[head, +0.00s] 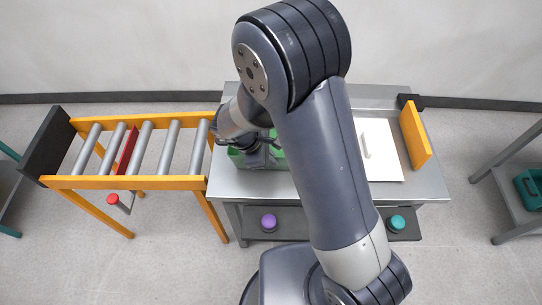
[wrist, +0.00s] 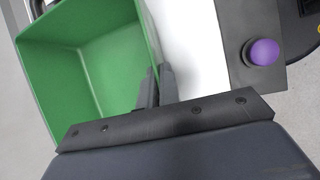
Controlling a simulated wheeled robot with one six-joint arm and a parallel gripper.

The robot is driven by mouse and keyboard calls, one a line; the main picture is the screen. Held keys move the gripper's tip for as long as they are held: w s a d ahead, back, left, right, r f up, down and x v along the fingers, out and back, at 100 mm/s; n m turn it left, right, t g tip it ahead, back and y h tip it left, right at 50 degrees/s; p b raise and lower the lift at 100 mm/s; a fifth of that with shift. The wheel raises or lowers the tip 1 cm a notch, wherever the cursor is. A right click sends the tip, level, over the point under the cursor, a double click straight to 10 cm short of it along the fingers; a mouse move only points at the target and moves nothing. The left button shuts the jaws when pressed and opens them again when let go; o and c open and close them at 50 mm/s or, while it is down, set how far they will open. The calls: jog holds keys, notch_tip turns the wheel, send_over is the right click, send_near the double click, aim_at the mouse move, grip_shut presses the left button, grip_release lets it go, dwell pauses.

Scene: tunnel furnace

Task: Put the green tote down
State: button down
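The green tote (head: 238,159) is at the left end of the grey metal table (head: 330,190), largely hidden by my arm and gripper. My gripper (head: 262,148) is over it. In the wrist view the open, empty tote (wrist: 85,60) fills the left side. My gripper (wrist: 157,82) has its two fingers close together, one on each side of the tote's wall, so it appears shut on that wall. I cannot tell whether the tote's base touches the table.
A roller conveyor (head: 130,182) with orange rails adjoins the table's left end. A white panel (head: 378,150) and an orange plate (head: 414,134) are on the table's right part. A purple button (head: 269,222) and a teal button (head: 397,223) are at the front. A teal crate (head: 530,187) stands far right.

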jog(key=c, duration=1.6)
grip_release()
jog(key=shift+c, duration=0.2)
jog(key=v, duration=1.2)
jog(key=shift+r, duration=0.1)
